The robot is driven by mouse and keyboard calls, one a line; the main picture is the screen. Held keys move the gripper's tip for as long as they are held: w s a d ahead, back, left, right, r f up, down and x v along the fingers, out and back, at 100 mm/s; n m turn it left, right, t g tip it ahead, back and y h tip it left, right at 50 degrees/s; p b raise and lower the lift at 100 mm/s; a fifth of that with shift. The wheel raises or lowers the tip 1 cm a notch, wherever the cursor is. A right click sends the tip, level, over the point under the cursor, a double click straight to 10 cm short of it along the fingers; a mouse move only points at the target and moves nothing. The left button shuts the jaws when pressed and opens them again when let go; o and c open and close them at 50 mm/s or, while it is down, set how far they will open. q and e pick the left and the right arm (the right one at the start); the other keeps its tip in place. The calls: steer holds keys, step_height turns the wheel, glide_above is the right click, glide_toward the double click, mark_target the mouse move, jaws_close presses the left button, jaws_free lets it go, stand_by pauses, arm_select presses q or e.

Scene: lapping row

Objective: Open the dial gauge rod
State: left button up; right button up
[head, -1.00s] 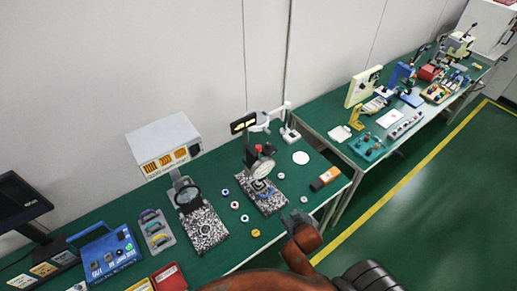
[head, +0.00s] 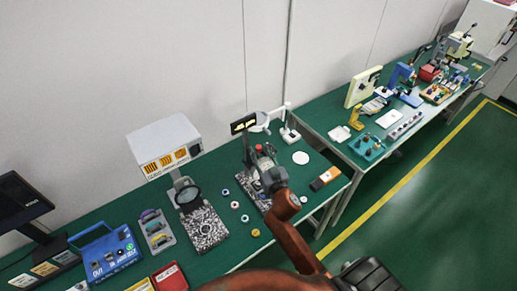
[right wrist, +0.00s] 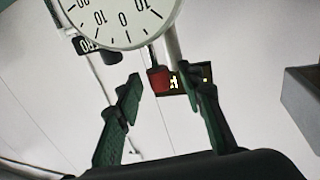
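The dial gauge (right wrist: 122,18) fills the top of the right wrist view, with a white face and black numbers. A small red piece (right wrist: 158,79) hangs just below it, near a pale rod. My right gripper (right wrist: 160,76) is open; its two green fingers stand apart on either side of the red piece, and I cannot tell whether they touch it. The gauge's speckled base plate (head: 246,182) shows partly behind my arm. My left gripper is not in view.
A magnifier stand on a speckled plate (head: 206,230) is to the left. Several small rings lie between the plates. A white lamp (head: 290,133), a white disc (head: 301,158) and an orange-black box (head: 325,178) are to the right. A wall stands behind the green bench.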

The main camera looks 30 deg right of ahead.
steer(key=shift+w+d, duration=0.2)
steer(key=shift+w, duration=0.65)
steer(key=shift+c, duration=0.2)
jaws_close()
